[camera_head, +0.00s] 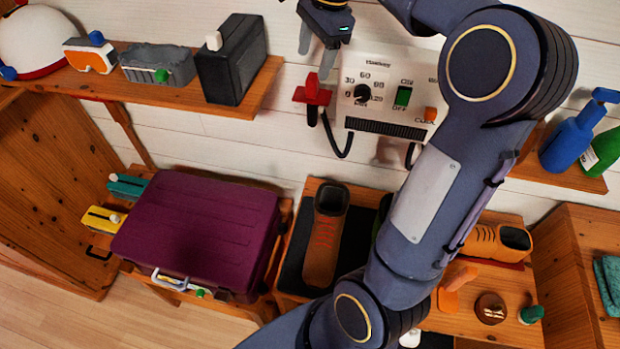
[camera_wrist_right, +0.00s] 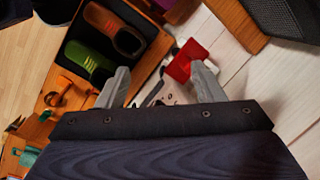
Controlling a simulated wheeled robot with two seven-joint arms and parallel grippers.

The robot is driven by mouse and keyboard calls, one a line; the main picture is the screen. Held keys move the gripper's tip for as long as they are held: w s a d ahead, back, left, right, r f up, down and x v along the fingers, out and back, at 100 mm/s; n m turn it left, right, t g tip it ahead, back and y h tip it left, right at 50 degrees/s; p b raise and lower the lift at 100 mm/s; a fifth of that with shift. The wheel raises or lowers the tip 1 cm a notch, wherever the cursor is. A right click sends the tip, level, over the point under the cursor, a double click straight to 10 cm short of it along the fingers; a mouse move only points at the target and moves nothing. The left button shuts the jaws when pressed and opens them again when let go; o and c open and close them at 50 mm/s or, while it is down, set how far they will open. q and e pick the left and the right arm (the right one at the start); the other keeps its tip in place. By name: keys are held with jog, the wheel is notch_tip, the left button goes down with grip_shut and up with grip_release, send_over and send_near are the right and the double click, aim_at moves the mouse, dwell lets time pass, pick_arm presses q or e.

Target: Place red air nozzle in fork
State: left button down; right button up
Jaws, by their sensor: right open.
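The red air nozzle (camera_head: 312,91) is at the left side of the white control panel (camera_head: 376,75) on the wall, with a black hose hanging below it. My right gripper (camera_head: 316,58) is open and empty, just above the nozzle with its fingers pointing down. In the right wrist view the nozzle (camera_wrist_right: 184,61) shows beyond the fingertips, close to the right-hand finger of my right gripper (camera_wrist_right: 160,69) and not between the fingers. I cannot make out the fork clearly; it may be hidden behind the nozzle. My left gripper is not in view.
A wooden shelf (camera_head: 255,92) with a black box (camera_head: 232,60) is left of the panel. Below are a purple suitcase (camera_head: 195,230) and a boot (camera_head: 325,235) on a bench. A blue spray bottle (camera_head: 575,135) stands at right. My right arm covers part of the panel.

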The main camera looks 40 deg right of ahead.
jog(key=s+a+f+n+t+y, duration=0.1)
jog(key=s+a+f+n, duration=0.6)
jog(key=s+a+n, duration=0.1)
jog(key=s+a+f+n+t+y, duration=0.1)
jog(key=s+a+f+n+t, duration=0.1)
jog(key=s+a+f+n, duration=0.4)
jog(key=s+a+n, duration=0.3)
jog(key=s+n, duration=0.1)
jog(key=s, duration=0.2)
jog(key=shift+s+f+t+y, duration=0.25)
jog(key=shift+f+t+y, duration=0.05)
jog(key=shift+f, duration=0.05)
